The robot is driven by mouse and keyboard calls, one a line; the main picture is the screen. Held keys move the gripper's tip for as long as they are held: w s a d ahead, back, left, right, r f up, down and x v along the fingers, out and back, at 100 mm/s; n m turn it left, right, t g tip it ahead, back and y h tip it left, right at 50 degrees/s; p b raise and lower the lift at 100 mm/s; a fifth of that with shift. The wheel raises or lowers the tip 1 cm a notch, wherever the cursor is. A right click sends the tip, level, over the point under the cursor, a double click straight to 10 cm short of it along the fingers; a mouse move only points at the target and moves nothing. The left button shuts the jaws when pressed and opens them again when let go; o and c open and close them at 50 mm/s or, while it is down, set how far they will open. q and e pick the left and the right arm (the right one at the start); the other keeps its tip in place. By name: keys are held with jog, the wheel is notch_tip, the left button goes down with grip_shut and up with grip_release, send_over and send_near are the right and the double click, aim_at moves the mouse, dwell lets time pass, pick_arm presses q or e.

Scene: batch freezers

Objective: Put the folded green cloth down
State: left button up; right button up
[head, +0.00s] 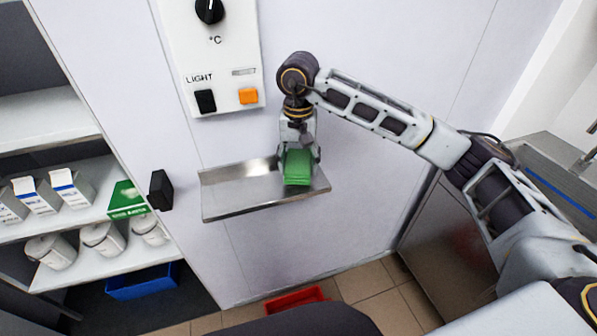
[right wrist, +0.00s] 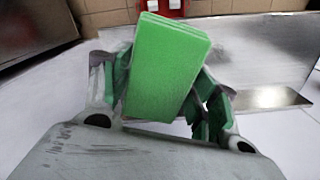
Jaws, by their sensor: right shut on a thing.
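The folded green cloth (head: 298,168) is held by my right gripper (head: 299,155) at the steel wall shelf (head: 235,184), over its right half. In the right wrist view the cloth (right wrist: 166,65) is a thick folded block standing out between the fingers of the gripper (right wrist: 165,95). The gripper is shut on it. In the head view the cloth's lower end is at the shelf; I cannot tell whether it touches the surface. My left gripper is not in view.
A control panel (head: 214,60) with a knob and two switches is on the wall above the shelf. At left, a rack (head: 75,240) holds cartons and white tubs. A blue crate (head: 143,282) and a red crate (head: 295,299) are on the floor. The shelf's left half is bare.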

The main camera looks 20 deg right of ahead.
aim_at(299, 162)
jog(key=shift+f, duration=1.85)
jog(key=shift+f, duration=0.15)
jog(key=o, duration=1.1)
jog(key=shift+r, duration=6.15)
